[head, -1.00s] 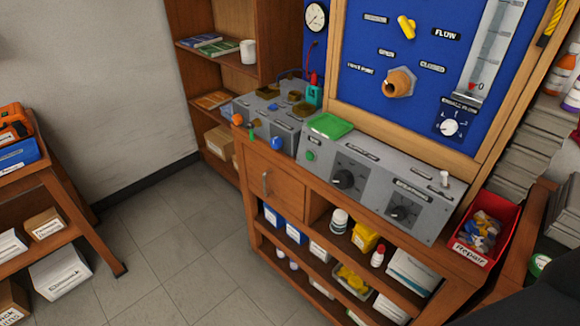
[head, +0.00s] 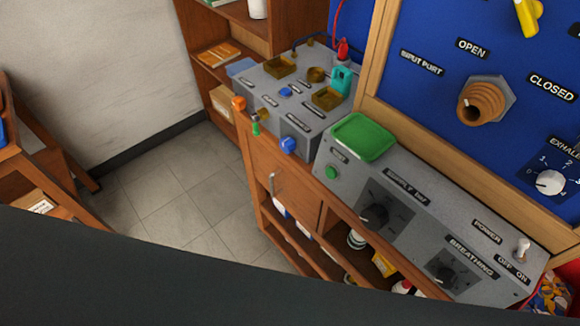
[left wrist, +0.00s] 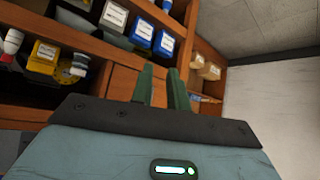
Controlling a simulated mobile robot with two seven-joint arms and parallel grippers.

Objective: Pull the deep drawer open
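The drawer (head: 296,203) has a plain wooden front in the bench below the grey panels. It looks shut, flush with the bench. Its metal handle (head: 272,184) stands upright near the left side of the front. In the left wrist view, my left gripper (left wrist: 161,78) shows two green fingers with a narrow gap between them and nothing seen in it. A wooden panel (left wrist: 122,84), probably the drawer front, lies beyond the fingers. The handle cannot be made out there. Neither gripper shows in the head view, and my right gripper is in no view.
A green tray (head: 363,137) and a control panel (head: 405,200) are on the bench top. A dark shape covers the bottom of the head view. Clear floor (head: 185,215) lies left of the bench.

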